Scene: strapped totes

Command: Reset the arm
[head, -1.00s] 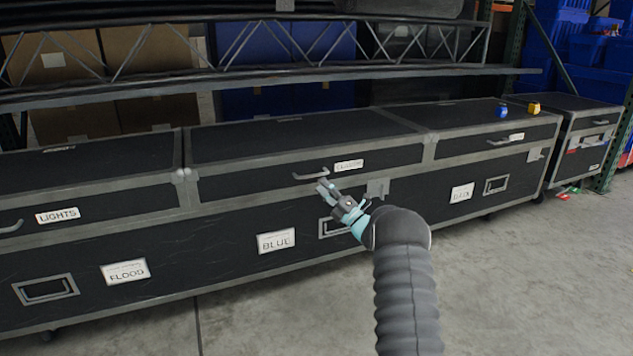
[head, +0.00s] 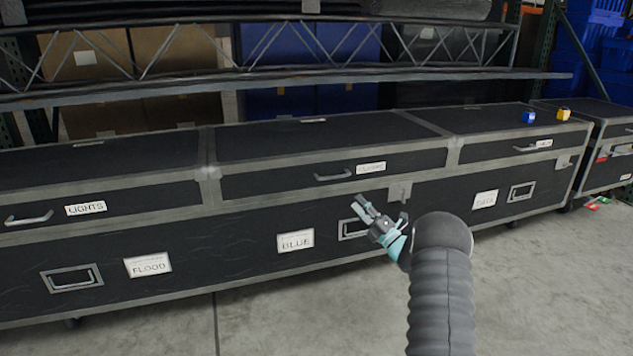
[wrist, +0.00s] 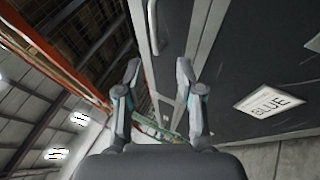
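My gripper (head: 369,211) is in front of the middle black case (head: 330,130), whose lid is closed. It is below and to the right of that lid's handle (head: 333,177), apart from it in the head view. In the wrist view, the two fingers of my gripper (wrist: 158,85) are spread apart with nothing between them. My grey sleeved arm (head: 440,290) reaches up from the lower right.
More closed black cases stand in the row, one labelled LIGHTS (head: 86,209) at left. A blue item (head: 528,117) and a yellow item (head: 564,114) sit on the right case. Grey floor (head: 560,290) in front is clear. Shelving (head: 290,76) stands behind.

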